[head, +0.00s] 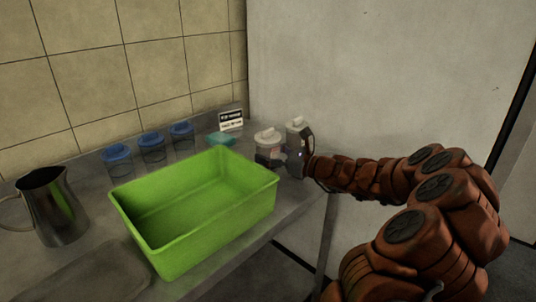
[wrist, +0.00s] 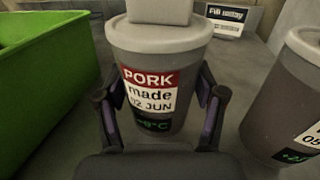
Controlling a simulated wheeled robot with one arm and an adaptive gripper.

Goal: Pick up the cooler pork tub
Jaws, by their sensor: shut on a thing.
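A grey lidded tub (wrist: 160,50) stands in the middle of the wrist view. Its label reads PORK, made 02 JUN, and its green display shows what looks like +8 or +9 °C. My gripper (wrist: 163,112) is shut on this tub, one finger on each side of its lower body. In the head view this tub (head: 268,138) is just right of the green bin, with my gripper (head: 270,160) at it. A second grey tub (wrist: 285,95) stands to the right, partly out of frame; its display starts with +2, its contents name is not visible. It also shows in the head view (head: 297,128).
The green bin (head: 195,230) stands close left of the held tub. Blue-lidded jars (head: 152,147), a teal item (head: 221,139) and a small sign (head: 230,121) are along the back. A metal jug (head: 52,208) stands left. A pale wall is behind the tubs.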

